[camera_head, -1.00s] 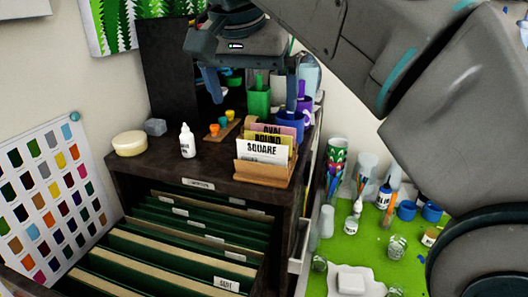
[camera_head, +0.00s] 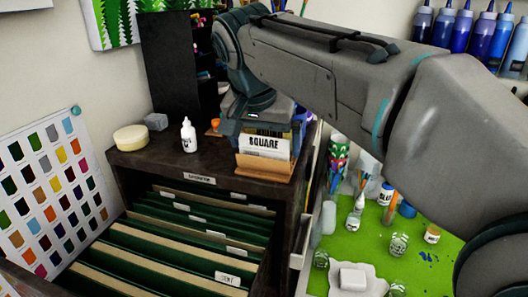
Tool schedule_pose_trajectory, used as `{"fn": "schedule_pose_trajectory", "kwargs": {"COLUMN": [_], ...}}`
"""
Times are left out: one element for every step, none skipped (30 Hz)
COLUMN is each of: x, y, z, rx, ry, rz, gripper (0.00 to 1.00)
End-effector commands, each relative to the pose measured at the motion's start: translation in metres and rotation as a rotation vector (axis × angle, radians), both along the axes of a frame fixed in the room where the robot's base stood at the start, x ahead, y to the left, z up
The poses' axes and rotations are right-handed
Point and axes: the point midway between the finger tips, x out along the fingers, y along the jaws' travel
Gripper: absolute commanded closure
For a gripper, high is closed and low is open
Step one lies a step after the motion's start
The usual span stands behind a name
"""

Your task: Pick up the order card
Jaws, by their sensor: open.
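A white card marked SQUARE (camera_head: 265,146) stands upright at the front of a small wooden card holder (camera_head: 264,169) on the dark cabinet top. Cards behind it are mostly hidden by my gripper and wrist. My gripper (camera_head: 264,128) is open and points down over the holder, low and close to the cards. One finger shows just left of the SQUARE card; the other is hard to make out near its right side. I cannot tell whether the fingers touch any card.
A white glue bottle (camera_head: 188,138), a cream round tub (camera_head: 131,138) and a grey block (camera_head: 156,121) stand left of the holder. An open drawer of green folders (camera_head: 165,245) juts out below. Bottles and cups crowd the green mat (camera_head: 400,262) at right.

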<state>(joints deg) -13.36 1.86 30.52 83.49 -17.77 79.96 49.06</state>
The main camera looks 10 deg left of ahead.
Motion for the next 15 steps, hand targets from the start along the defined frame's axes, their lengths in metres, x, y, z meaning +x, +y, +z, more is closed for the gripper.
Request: {"fn": "schedule_pose_trajectory", "kwargs": {"x": [0.0006, 0.0007, 0.0008, 0.0008, 0.0008, 0.0007, 0.0008, 0.0008, 0.0008, 0.0008, 0.0008, 0.0008, 0.0008, 0.0008, 0.0007], "y": [-0.0003, -0.0003, -0.0003, -0.0002, -0.0002, -0.0002, -0.0002, -0.0002, -0.0002, -0.0002, -0.0002, -0.0002, -0.0002, -0.0002, -0.0002], "z": [-0.0017, -0.0021, -0.0023, -0.0023, -0.0022, -0.0021, -0.002, -0.002, -0.0019, -0.0019, -0.0019, -0.0018, -0.0018, -0.0018, -0.0018], "rx": [-0.001, 0.0, 0.0, 0.0, 0.0, 0.0, 0.0, 0.0, 0.0, 0.0, 0.0, 0.0, 0.0, 0.0, 0.0], "ry": [0.001, 0.0, 0.0, 0.0, 0.0, 0.0, 0.0, 0.0, 0.0, 0.0, 0.0, 0.0, 0.0, 0.0, 0.0], "rz": [0.0, 0.0, 0.0, 0.0, 0.0, 0.0, 0.0, 0.0, 0.0, 0.0, 0.0, 0.0, 0.0, 0.0, 0.0], "gripper": [0.0, 0.0, 0.0, 0.0, 0.0, 0.0, 0.0, 0.08, 0.19, 0.28, 0.31, 0.31, 0.31, 0.31, 0.31]}}
